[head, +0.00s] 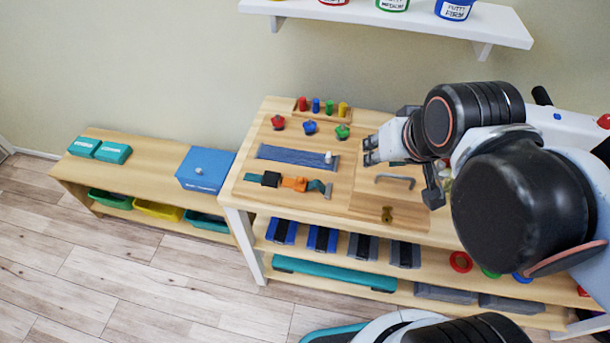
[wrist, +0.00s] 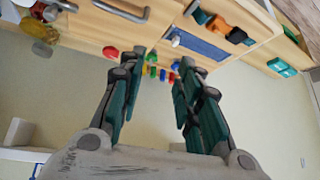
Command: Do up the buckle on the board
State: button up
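The buckle lies on the board (head: 335,192) on the table. Its black part (head: 271,179) is on the left and its orange part (head: 296,184) is just right of it, on teal straps. I cannot tell whether the two halves are apart or joined. In the wrist view the orange part (wrist: 218,25) and the black part (wrist: 237,36) show at the top right. My gripper (head: 370,150) is above the board, right of and behind the buckle. In the wrist view its two fingers (wrist: 160,65) are spread, with nothing between them.
A blue zip strip (head: 290,154) lies behind the buckle. Coloured knobs (head: 310,127) and pegs (head: 316,105) stand at the back. A grey handle (head: 395,178) and a brass latch (head: 387,214) are to the right. A blue box (head: 205,168) stands on the lower bench. A shelf (head: 420,25) hangs above.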

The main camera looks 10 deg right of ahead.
jog(key=m, duration=0.1)
jog(key=m+g+p, duration=0.4)
jog(key=m+g, duration=0.3)
jog(key=m, duration=1.3)
send_over(301, 178)
jog(key=shift+f, duration=3.45)
notch_tip(301, 178, down, 13)
jog(key=b, duration=0.5)
grip_shut()
